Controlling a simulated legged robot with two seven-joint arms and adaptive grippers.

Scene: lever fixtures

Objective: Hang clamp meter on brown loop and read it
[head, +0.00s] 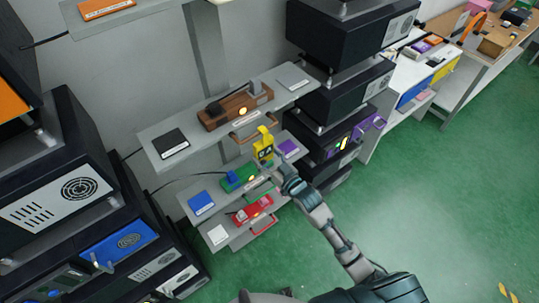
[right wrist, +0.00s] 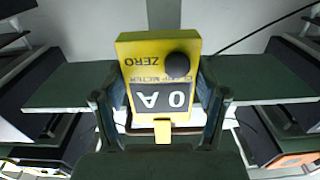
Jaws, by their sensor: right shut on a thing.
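The yellow clamp meter (head: 264,150) is held upright in my right gripper (head: 282,170), in front of the shelves. In the right wrist view the clamp meter (right wrist: 160,62) appears upside down between both fingers of the right gripper (right wrist: 160,110). Its display reads 0 A, beside a black knob and the word ZERO. The brown loop (head: 245,135) sticks out from the brown fixture (head: 236,106) on the upper shelf. The meter's top is close to the loop's right end; I cannot tell whether its jaw is around it. My left gripper is out of view.
Below are a green fixture (head: 240,178) and a red fixture (head: 252,209) with loops of their own. Dark equipment stacks (head: 345,85) stand on both sides. A purple loop (head: 370,124) juts out at right. Green floor (head: 440,200) is open at right.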

